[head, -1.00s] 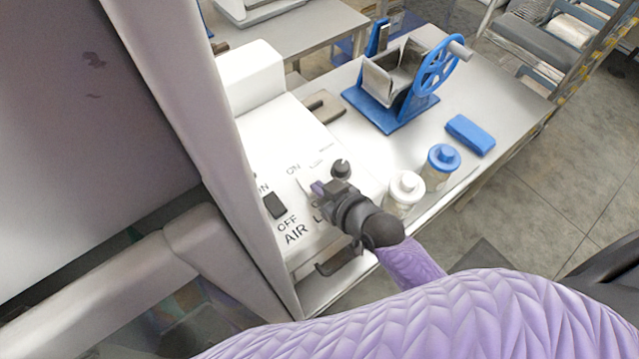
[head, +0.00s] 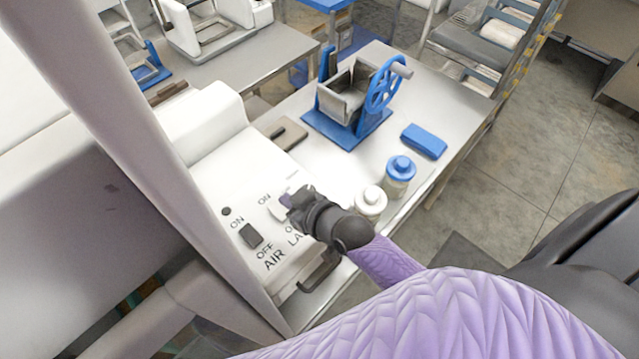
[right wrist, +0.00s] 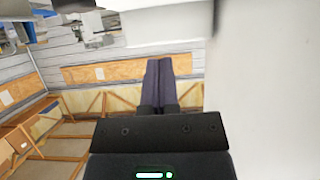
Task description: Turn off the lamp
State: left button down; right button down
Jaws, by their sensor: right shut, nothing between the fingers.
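A white control panel (head: 212,190) has a dark AIR switch (head: 251,236) marked ON and OFF. To its right is a second control, whose label begins "LA" and whose upper mark reads ON. My right gripper (head: 286,203) is over this second control and hides most of it, so its position cannot be read. The gripper is shut and empty; whether its tips touch the control is unclear. In the right wrist view its two dark fingers (right wrist: 158,82) lie together, close to a pale surface at the right. My left gripper is not in view.
A metal table holds a blue-framed hopper with a crank wheel (head: 383,85), a blue block (head: 424,141), a blue-capped jar (head: 399,176) and a white-lidded jar (head: 370,205) close to my right gripper. A large pale frame post (head: 150,150) stands at the left.

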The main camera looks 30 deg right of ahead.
pick_arm(q)
jog(key=shift+b, duration=0.4)
pick_arm(e)
jog(key=s+f+v, duration=0.1)
jog(key=f+v, duration=0.1)
jog(key=v, duration=0.7)
jog(key=shift+s+d, duration=0.25)
jog(key=shift+s, duration=0.15)
